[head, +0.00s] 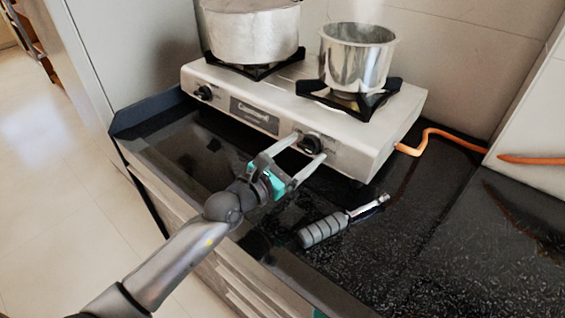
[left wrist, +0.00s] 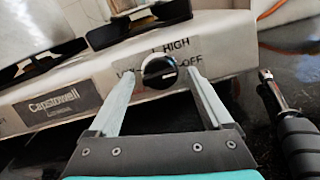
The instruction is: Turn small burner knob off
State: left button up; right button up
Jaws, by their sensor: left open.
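The small burner knob (head: 311,145) is a round black knob on the right of the stove's front panel. My left gripper (head: 310,147) is open, its two fingers reaching to either side of this knob. In the left wrist view the knob (left wrist: 159,72) shows between the two fingers (left wrist: 158,80), with the words HIGH and OFF printed beside it. Whether the fingers touch the knob I cannot tell. The silver two-burner stove (head: 345,150) stands on the black counter. My right gripper is not in view.
A second black knob (head: 204,93) sits at the stove's left. A large pot (head: 250,35) and a smaller steel pot (head: 357,62) stand on the burners. A grey-handled lighter (head: 325,229) lies on the counter in front. An orange hose (head: 430,137) runs from the stove's right side.

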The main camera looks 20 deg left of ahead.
pick_arm(q)
jog(key=v, duration=1.3)
jog(key=shift+s+a+p, duration=0.1)
jog(key=shift+s+p, duration=0.2)
jog(key=shift+p, duration=0.1)
jog(key=shift+s+a+r, duration=0.1)
jog(key=shift+s+a, duration=0.15)
jog(key=shift+s, duration=0.3)
